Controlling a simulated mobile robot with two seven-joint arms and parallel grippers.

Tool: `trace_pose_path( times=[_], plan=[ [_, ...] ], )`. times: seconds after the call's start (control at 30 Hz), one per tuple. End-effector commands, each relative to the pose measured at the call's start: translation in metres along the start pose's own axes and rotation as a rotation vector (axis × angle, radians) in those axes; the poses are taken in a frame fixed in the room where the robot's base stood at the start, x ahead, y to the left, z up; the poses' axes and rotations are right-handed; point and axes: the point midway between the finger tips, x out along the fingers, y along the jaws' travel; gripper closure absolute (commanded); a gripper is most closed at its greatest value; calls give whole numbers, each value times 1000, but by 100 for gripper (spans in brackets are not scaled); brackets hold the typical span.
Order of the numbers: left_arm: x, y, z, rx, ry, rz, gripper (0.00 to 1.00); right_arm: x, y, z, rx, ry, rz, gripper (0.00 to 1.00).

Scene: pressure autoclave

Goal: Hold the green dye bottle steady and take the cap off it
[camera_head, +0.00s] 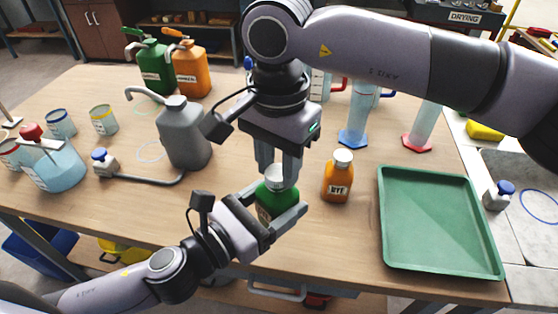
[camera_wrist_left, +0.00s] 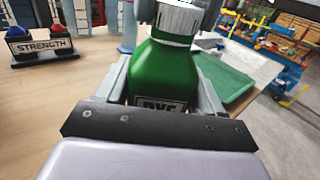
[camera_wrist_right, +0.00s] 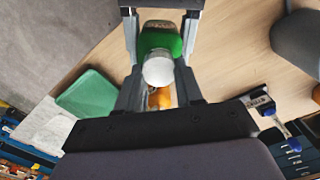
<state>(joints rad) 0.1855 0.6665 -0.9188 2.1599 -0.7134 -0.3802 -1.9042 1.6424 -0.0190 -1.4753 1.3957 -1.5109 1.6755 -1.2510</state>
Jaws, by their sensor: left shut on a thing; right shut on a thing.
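The green dye bottle (camera_head: 264,206) stands upright near the table's front edge, with a white ribbed cap (camera_head: 277,176) on its neck. My left gripper (camera_head: 281,208) is shut around the bottle's body from the front; its fingers show on both sides of the bottle (camera_wrist_left: 165,72) in the left wrist view. My right gripper (camera_head: 278,170) comes down from above and is shut on the cap, which also shows between its fingers in the right wrist view (camera_wrist_right: 158,71). The cap looks seated on the neck; the seam is too small to judge. The bottle's base is partly hidden.
An orange dye bottle (camera_head: 337,178) with a white cap stands close to the right. A green tray (camera_head: 440,264) lies further right. A grey can (camera_head: 187,132) with a bent spout stands left. Measuring cylinders (camera_head: 357,112) stand behind.

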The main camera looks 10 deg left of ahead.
Motion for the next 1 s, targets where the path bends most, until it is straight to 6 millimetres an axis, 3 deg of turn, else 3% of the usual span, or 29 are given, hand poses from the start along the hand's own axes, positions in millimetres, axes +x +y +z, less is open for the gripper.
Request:
trace_pose_path(
  times=[0.5,0.67,0.97,1.0],
  plan=[
    [-1,-5,1,1,-4,-14,100,-2,-4,-4,-769,11,-2,100],
    [-1,-5,1,1,-4,-14,100,-2,-4,-4,-857,11,-1,100],
    [-1,-5,1,1,-4,-14,100,-2,-4,-4,-862,11,-2,100],
    [-1,-5,1,0,-4,-14,100,-2,-4,-4,-862,11,-1,51]
  ],
)
